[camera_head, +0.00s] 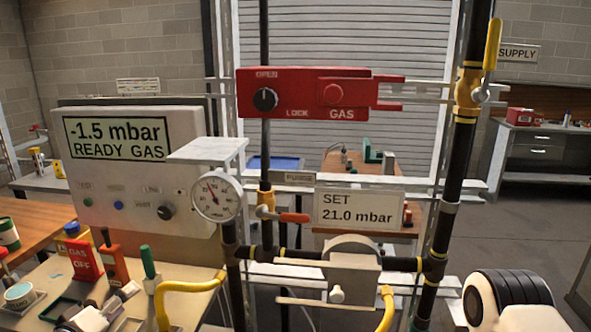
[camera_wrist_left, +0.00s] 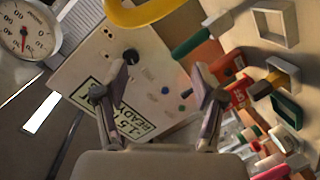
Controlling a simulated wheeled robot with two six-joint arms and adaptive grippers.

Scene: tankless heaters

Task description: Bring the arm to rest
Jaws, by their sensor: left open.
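My left gripper (camera_head: 112,300) is low at the left of the head view, over the cluttered bench and in front of the control box (camera_head: 140,175). In the left wrist view its two fingers (camera_wrist_left: 158,95) are spread apart with nothing held between them. The control box also shows beyond the fingers in the wrist view (camera_wrist_left: 75,80), tilted, with its display and knobs. A white and black rounded part of my right arm (camera_head: 510,300) shows at the lower right of the head view. My right gripper is not visible.
Near the left gripper are a red GAS OFF sign (camera_head: 85,260), an orange tool (camera_head: 112,262), a green-handled tool (camera_head: 149,270) and a yellow pipe (camera_head: 190,287). Black piping (camera_head: 450,170), a gauge (camera_head: 217,194) and a red valve panel (camera_head: 310,94) fill the middle.

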